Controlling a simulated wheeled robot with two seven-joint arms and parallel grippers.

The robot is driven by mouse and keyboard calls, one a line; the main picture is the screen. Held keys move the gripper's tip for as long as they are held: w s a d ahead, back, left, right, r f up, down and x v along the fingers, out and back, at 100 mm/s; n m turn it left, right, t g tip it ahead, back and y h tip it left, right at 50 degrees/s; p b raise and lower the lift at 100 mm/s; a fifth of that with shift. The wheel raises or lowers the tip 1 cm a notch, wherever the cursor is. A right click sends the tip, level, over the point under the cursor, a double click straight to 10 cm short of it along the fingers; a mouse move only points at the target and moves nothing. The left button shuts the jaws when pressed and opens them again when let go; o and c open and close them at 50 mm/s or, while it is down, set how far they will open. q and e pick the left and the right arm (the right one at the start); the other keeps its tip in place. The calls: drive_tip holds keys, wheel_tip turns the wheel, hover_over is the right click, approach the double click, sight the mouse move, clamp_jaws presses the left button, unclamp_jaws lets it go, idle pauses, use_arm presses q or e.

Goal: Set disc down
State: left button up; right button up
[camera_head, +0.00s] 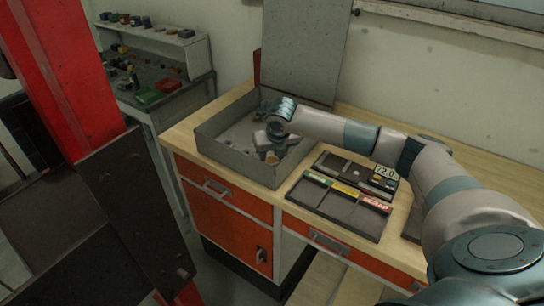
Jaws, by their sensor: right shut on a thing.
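My right arm reaches from the right across the workbench into an open grey metal box (235,168). My right gripper (272,151) is inside the box, pointing down and shut. A small brass-coloured round piece (272,159) shows at its fingertips and looks like the disc. It is too small to tell whether it touches the box floor. My left gripper is not in view.
A dark tray (330,212) with green, yellow and red strips, the red one marked SCRAP, lies right of the box. A grey panel (305,55) stands behind the box. A shelf bench (160,40) is back left.

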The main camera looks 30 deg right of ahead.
drive_tip(key=o, duration=1)
drive_tip(key=shift+r, duration=0.1)
drive_tip(key=shift+s+r+b, duration=0.2)
drive_tip(key=shift+r+b, duration=0.3)
drive_tip(key=b+v, duration=0.4)
drive_tip(key=v, duration=0.6)
drive_tip(key=shift+s+a+r, duration=0.15)
drive_tip(key=shift+s+r, duration=0.05)
drive_tip(key=shift+r, duration=0.15)
